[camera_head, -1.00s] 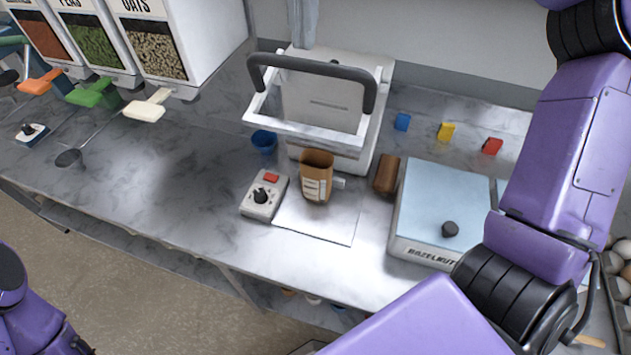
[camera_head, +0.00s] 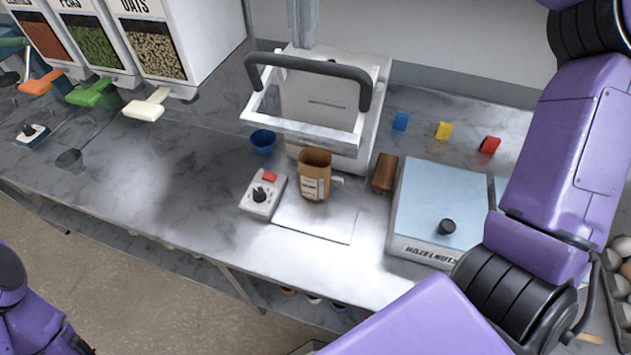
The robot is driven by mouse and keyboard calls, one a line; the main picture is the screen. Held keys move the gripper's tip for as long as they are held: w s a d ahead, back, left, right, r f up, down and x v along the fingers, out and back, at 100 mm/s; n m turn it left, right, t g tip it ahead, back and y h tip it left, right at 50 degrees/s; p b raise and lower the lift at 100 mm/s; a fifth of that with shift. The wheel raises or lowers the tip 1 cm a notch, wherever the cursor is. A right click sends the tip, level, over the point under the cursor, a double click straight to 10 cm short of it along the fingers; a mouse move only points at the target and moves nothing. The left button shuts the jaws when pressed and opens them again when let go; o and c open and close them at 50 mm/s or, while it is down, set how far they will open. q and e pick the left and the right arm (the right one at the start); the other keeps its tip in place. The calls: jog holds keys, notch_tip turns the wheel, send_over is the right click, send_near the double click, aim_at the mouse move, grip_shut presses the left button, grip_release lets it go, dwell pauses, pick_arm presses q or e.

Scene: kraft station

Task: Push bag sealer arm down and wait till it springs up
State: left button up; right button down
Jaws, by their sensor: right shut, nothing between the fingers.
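The bag sealer (camera_head: 352,150) is a white machine at the back middle of the counter. Its white arm frame with a dark curved handle (camera_head: 310,66) stands raised. A brown open-topped bag (camera_head: 314,182) with a pale label stands upright in front of the sealer. Of my right arm, purple links cross the right side and bottom of the view; its gripper is outside the frame. Only purple links of my left arm show at the bottom left, and its gripper is outside the frame too. Neither arm touches the sealer's handle in view.
A dial box (camera_head: 263,195) with a red button stands left of the bag. A blue cup (camera_head: 263,140) is behind it. Dispensers (camera_head: 160,50) stand back left. The left counter front is clear.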

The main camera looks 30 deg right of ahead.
aim_at(304, 59)
jog(key=shift+w+f+b, duration=0.1)
jog(key=shift+f+b, duration=0.8)
jog(key=shift+f, duration=0.15)
jog(key=shift+s+a+f+b, duration=0.2)
jog(key=shift+f+b, duration=0.35)
jog(key=shift+b, duration=0.05)
jog(key=shift+w+d, duration=0.2)
jog(key=shift+d, duration=0.05)
notch_tip(304, 59, up, 12)
jog(key=p, duration=1)
